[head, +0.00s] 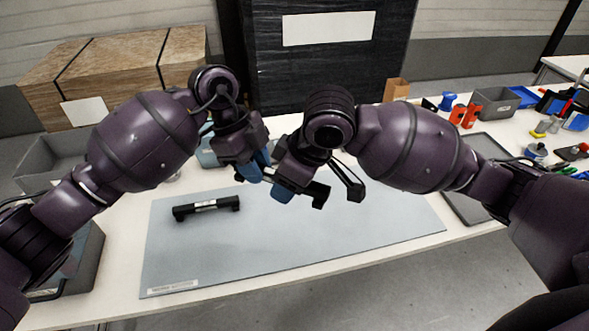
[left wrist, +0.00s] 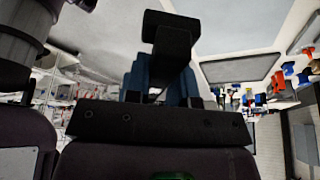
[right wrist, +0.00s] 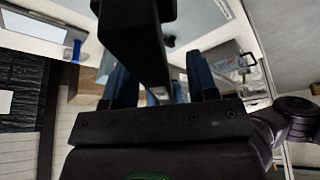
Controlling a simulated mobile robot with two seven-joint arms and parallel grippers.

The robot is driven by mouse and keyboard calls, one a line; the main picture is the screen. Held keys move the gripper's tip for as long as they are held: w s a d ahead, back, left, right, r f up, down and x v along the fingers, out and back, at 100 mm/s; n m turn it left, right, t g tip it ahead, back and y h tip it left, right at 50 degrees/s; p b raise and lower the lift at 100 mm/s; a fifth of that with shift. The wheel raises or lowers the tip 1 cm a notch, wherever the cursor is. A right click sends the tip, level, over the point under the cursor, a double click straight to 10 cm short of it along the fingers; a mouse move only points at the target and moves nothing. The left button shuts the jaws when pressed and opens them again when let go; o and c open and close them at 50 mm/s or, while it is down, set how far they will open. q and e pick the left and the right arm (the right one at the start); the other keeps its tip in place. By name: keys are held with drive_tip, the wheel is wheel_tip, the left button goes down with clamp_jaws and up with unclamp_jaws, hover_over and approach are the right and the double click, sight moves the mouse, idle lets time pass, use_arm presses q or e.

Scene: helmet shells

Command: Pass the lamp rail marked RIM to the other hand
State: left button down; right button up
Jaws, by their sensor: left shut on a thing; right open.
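A black lamp rail with block ends (head: 318,197) is held between my two hands above the mat; its marking cannot be read. My left gripper (head: 260,166) is shut on it, and the rail shows between the blue fingers in the left wrist view (left wrist: 168,35). My right gripper (head: 283,187) is open close beside the left one. In the right wrist view the dark rail (right wrist: 135,35) looms in front of the spread blue fingers; contact cannot be told. A second black rail (head: 190,208) with a white label lies on the mat.
The grey-blue mat (head: 220,265) is mostly clear. Grey bins stand at the left (head: 85,255) and back right (head: 495,102). A dark tray (head: 465,205) lies right of the mat. Red, blue and other small items crowd the far right table.

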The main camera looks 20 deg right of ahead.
drive_tip(key=shift+f, duration=0.15)
drive_tip(key=c, duration=0.9)
use_arm(q)
drive_tip(key=c, duration=0.9)
unclamp_jaws()
use_arm(e)
clamp_jaws()
